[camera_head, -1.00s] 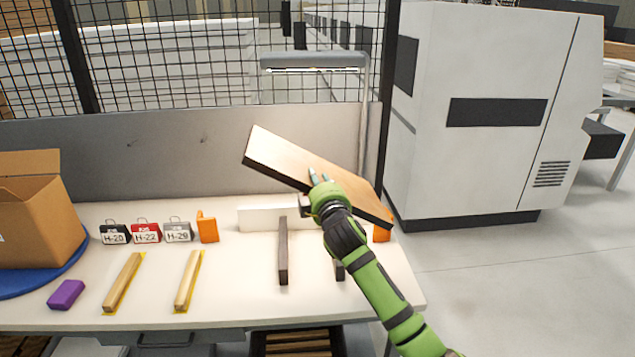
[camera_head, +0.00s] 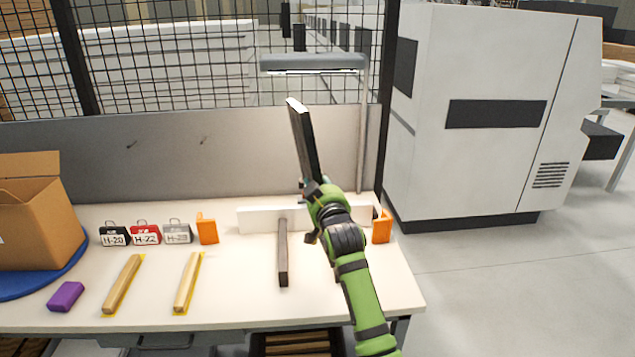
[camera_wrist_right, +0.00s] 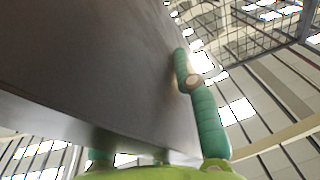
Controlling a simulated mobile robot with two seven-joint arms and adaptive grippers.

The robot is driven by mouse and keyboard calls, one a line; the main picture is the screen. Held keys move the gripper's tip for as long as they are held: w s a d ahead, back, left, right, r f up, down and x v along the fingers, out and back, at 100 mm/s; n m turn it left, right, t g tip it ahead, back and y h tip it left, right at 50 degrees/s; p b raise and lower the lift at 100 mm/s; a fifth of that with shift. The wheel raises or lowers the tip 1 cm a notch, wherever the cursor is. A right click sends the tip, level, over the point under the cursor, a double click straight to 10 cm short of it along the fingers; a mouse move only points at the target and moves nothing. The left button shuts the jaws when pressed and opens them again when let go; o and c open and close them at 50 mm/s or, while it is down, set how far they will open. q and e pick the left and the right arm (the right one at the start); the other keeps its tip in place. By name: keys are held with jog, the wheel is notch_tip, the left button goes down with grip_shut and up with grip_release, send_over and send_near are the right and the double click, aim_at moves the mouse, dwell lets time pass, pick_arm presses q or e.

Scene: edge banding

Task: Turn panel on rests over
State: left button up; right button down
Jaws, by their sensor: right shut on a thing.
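The panel (camera_head: 304,140) is held up above the right part of the table and stands steeply on edge, with its dark side and a thin white end showing. My right gripper (camera_head: 315,188) is shut on its lower part. In the right wrist view the panel's dark face (camera_wrist_right: 90,60) fills the left half, with a green finger of my right gripper (camera_wrist_right: 190,110) against it. A dark rest (camera_head: 283,252) lies on the table below, in front of a white upright strip (camera_head: 262,217). A second rest is hidden behind my arm. My left gripper is out of view.
Orange blocks (camera_head: 207,229) and (camera_head: 382,227) stand beside the white strip. Labelled tags (camera_head: 146,233), two wooden strips (camera_head: 122,284), a purple block (camera_head: 66,296) and a cardboard box (camera_head: 38,215) lie to the left. A lamp (camera_head: 313,62) hangs behind the panel.

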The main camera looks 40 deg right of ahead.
jog(key=shift+r+m, duration=0.4)
jog(key=shift+m, duration=0.5)
jog(key=m, duration=0.6)
jog(key=shift+p, duration=0.3)
